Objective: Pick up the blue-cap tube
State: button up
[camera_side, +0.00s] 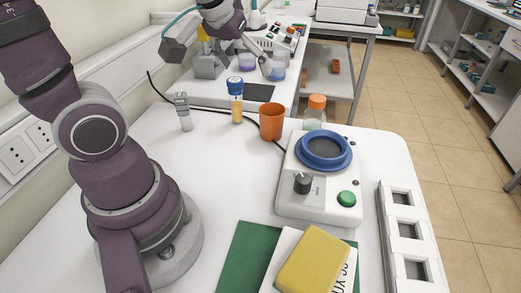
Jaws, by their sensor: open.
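The blue-cap tube (236,103) stands upright on the white table, with amber contents below its blue cap. It is just left of an orange cup (271,122). My gripper (237,67) is at the top of the view, above the tube in the picture, with its fingers spread and apart from it. I cannot tell its exact height or depth over the tube. The gripper looks empty, and its outline partly merges with the items on the back bench.
A grey-topped vial (184,113) stands left of the tube. A clear bottle with an orange cap (316,112) and a white device with a blue ring (322,168) stand to the right. A black cable runs behind the tube. A yellow block (313,260) lies in front.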

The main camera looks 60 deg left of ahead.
aim_at(235, 81)
jog(key=w+a+f+n+y, duration=0.1)
jog(key=a+f, duration=0.3)
jog(key=a, duration=0.1)
jog(key=w+a+f+n+g+y, duration=0.1)
jog(key=w+a+f+n, duration=0.1)
jog(key=a+f, duration=0.2)
jog(key=w+a+f+n, duration=0.2)
jog(key=a+f, duration=0.2)
jog(key=a, duration=0.2)
jog(key=shift+w+a+f+g+y, duration=0.1)
jog(key=shift+w+g+y, duration=0.2)
jog(key=shift+y, duration=0.1)
jog(key=c, duration=1.3)
